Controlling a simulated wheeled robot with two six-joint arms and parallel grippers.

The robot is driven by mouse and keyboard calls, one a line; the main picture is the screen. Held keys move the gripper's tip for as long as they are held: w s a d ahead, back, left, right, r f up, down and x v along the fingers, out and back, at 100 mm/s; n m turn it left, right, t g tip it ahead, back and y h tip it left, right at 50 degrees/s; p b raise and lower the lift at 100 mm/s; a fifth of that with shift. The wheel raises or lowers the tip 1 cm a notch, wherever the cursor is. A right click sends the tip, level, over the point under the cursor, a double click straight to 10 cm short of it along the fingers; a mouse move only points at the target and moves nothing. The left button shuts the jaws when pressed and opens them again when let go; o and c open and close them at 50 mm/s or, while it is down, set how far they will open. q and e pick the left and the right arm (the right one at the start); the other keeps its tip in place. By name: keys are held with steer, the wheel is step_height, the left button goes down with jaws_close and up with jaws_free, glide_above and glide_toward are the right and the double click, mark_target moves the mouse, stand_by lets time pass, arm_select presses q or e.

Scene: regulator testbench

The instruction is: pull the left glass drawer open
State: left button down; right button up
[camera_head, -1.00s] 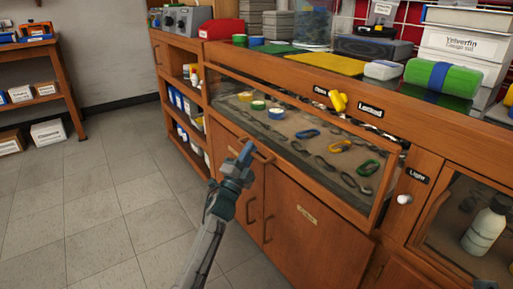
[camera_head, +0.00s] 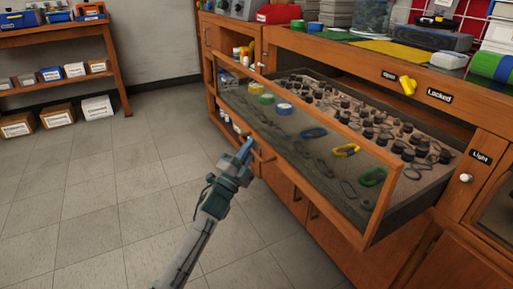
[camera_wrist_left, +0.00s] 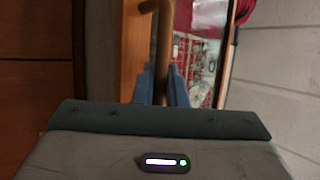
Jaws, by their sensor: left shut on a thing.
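The left glass drawer (camera_head: 375,205) has a wooden frame with a glass front and stands pulled out from the bench in the head view. Its inside, with several dark round parts, shows behind the glass. My left gripper (camera_head: 247,148) is at the lower rail of the drawer front, shut on the wooden handle (camera_head: 264,157). In the left wrist view the handle (camera_wrist_left: 162,45) runs as a brown bar between the blue fingers (camera_wrist_left: 162,85). My right gripper is out of view.
A yellow key-like knob (camera_head: 407,85) sits beside a "Locked" label (camera_head: 439,95) on the bench rail. A white knob (camera_head: 466,178) is at the right. Shelves with boxes (camera_head: 75,70) stand at the back left. The tiled floor (camera_head: 110,190) on the left is clear.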

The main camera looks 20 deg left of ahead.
arm_select(q)
steer(key=shift+s+a+f, duration=0.1)
steer(key=shift+s+a, duration=0.15)
steer(key=shift+s, duration=0.05)
steer(key=c, duration=1.8)
jaws_free()
steer(key=shift+o, duration=0.2)
steer(key=v, duration=1)
steer(key=shift+s+f+p, duration=0.15)
steer(key=shift+s+p, duration=0.2)
steer(key=shift+a, duration=0.1)
